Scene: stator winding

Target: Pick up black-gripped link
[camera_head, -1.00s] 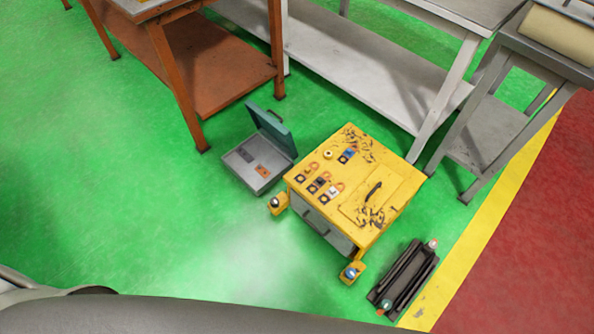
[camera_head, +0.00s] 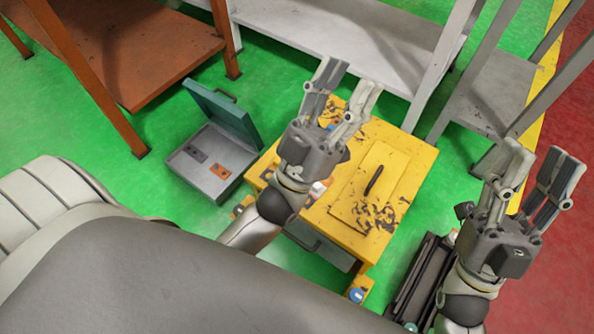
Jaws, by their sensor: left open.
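My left gripper (camera_head: 350,88) is open, with its fingers apart over the top of the yellow cart (camera_head: 400,150). The gripper and arm hide most of the small links on the cart's left part. Only a small whitish piece with red (camera_head: 318,188) and a bit of blue (camera_head: 331,127) show beside it. I cannot pick out the black-gripped link on the cart. My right gripper (camera_head: 538,168) is open and empty, right of the cart.
An open grey case (camera_head: 183,178) with a teal lid stands left of the cart, holding a dark piece (camera_head: 196,154) and an orange piece (camera_head: 221,171). A black rack (camera_head: 422,280) stands right of the cart. An orange table (camera_head: 150,60) and grey benches (camera_head: 320,50) stand behind.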

